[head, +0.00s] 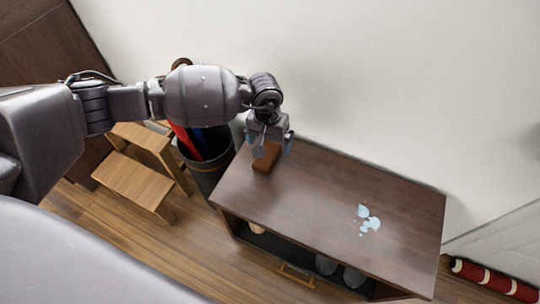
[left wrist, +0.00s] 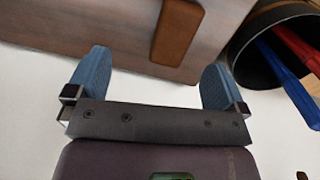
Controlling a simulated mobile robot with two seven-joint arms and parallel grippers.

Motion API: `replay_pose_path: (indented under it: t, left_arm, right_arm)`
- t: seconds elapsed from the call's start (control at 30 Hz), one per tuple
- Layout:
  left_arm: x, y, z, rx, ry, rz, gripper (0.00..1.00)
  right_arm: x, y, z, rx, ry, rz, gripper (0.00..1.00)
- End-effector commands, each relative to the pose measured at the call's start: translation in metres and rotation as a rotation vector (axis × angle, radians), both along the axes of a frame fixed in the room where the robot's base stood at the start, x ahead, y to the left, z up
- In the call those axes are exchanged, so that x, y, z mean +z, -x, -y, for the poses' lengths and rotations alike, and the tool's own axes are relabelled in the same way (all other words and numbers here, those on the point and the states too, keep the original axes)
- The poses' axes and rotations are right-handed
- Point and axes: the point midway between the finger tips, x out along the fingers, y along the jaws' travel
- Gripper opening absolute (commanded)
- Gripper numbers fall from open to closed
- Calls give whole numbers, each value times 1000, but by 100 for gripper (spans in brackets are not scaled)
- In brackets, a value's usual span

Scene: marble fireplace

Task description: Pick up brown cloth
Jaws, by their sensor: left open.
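The brown cloth (head: 267,157) lies folded in a flat rectangle on the dark wooden cabinet top (head: 325,198), near its left end. My left gripper (head: 270,146) is directly above the cloth in the head view and hides part of it. In the left wrist view the cloth (left wrist: 177,32) shows beyond the open blue fingers, in line with the space between them. The left gripper (left wrist: 155,80) is empty, and the cloth is not between its fingertips. My right gripper is not in view.
Pale blue spill-like patches (head: 368,218) lie on the right part of the cabinet top. A black bin (head: 205,172) with red and blue umbrella-like items stands left of the cabinet. A wooden step stool (head: 133,185) is farther left. The wall runs close behind the cabinet.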

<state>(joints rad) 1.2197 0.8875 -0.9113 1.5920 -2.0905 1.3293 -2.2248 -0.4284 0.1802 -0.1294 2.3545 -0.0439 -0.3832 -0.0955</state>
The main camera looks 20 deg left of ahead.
Motion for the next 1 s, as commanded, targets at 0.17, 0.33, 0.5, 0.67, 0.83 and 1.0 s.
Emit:
replay_pose_path:
  t: [0.17,0.33,0.5,0.67,0.83,1.0]
  left_arm:
    - [-1,-16,-17,-70,-89,32,99]
    - [-18,-16,-17,-77,-94,31,99]
    - [-45,-16,-17,-74,-92,28,99]
    - [-57,-16,-17,-74,-91,31,99]
    - [-76,-17,-16,-73,-89,28,99]
    - [-100,-18,-15,-73,-89,27,99]
  right_arm:
    - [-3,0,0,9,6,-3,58]
    - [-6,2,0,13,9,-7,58]
    - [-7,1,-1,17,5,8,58]
    - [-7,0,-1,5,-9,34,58]
    - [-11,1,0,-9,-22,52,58]
    - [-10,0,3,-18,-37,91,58]
